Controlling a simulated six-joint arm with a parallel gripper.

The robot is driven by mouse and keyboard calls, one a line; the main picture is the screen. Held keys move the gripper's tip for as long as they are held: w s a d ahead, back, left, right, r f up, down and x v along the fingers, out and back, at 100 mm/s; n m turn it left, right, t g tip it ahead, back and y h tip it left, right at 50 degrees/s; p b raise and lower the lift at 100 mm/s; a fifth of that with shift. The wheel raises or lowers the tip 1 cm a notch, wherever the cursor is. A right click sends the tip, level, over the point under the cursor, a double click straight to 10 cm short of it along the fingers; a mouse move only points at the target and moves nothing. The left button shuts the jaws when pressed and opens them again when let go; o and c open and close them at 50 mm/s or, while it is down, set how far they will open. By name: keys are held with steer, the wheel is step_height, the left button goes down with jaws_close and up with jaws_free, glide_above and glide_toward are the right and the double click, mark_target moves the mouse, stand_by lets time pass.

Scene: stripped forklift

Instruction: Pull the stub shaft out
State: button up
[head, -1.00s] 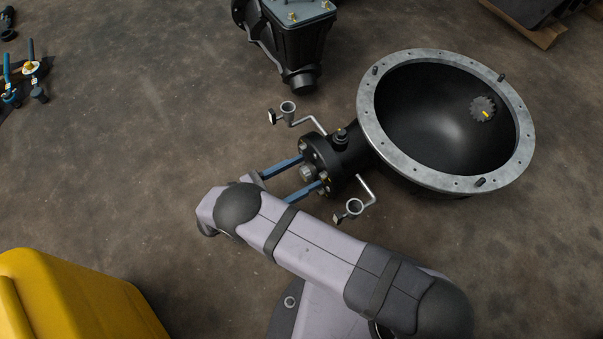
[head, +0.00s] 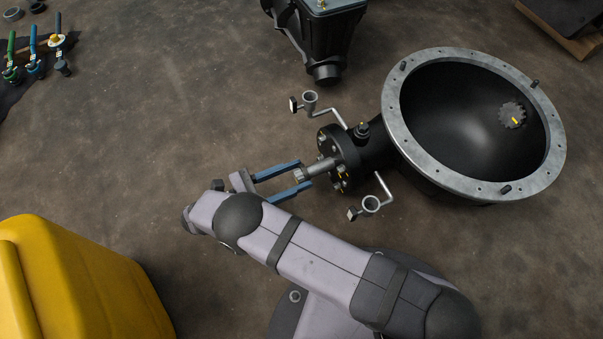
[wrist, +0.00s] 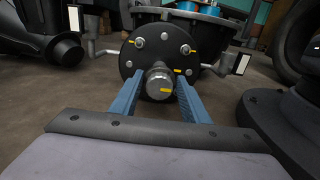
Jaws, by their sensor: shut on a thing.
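The stub shaft (head: 318,169) is a grey metal cylinder standing out from the centre of the round black flange (head: 335,146) of the bell-shaped housing (head: 391,119). A length of bare shaft shows between the fingertips and the flange. Its inner end is hidden in the housing.
Bent rods with cups (head: 311,100) (head: 371,203) stick out on both sides of the flange. A black gearbox-like part (head: 325,40) stands behind. A yellow block (head: 80,275) is at lower left. Floor left of my gripper is clear.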

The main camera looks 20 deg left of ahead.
steer(key=o, duration=1.5)
steer(key=shift+r, duration=0.1)
step_height(320, 180, up, 10)
steer(key=p, duration=0.7)
